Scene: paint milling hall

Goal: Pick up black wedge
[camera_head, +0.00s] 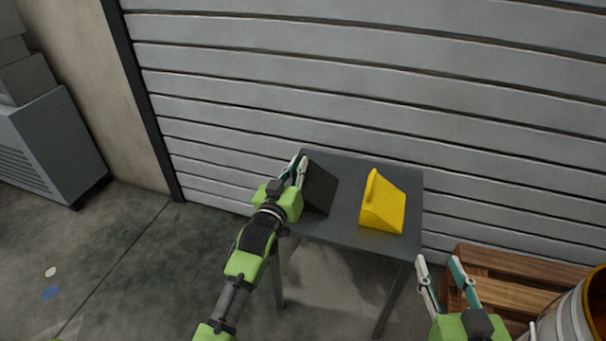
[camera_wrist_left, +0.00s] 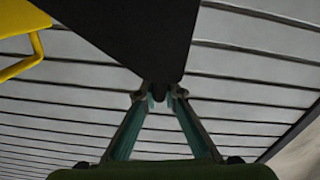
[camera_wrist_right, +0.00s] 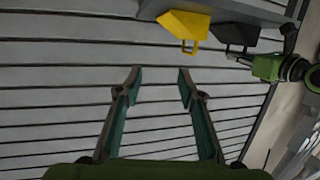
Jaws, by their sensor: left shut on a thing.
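The black wedge (camera_head: 320,188) is at the left side of a small grey table (camera_head: 348,212). It also shows in the left wrist view (camera_wrist_left: 135,35) and at the top of the right wrist view (camera_wrist_right: 238,34). My left gripper (camera_head: 298,168) is at the wedge's left side. In the left wrist view its fingers (camera_wrist_left: 161,93) are closed on a small dark part at the wedge's edge. I cannot tell whether the wedge touches the tabletop. My right gripper (camera_head: 438,262) is open and empty, to the right of the table; its spread fingers show in the right wrist view (camera_wrist_right: 158,77).
A yellow wedge with a handle (camera_head: 383,208) stands on the table's right half. A ribbed grey shutter (camera_head: 400,90) is behind the table. A wooden pallet (camera_head: 510,285) and a barrel (camera_head: 570,320) are at the lower right.

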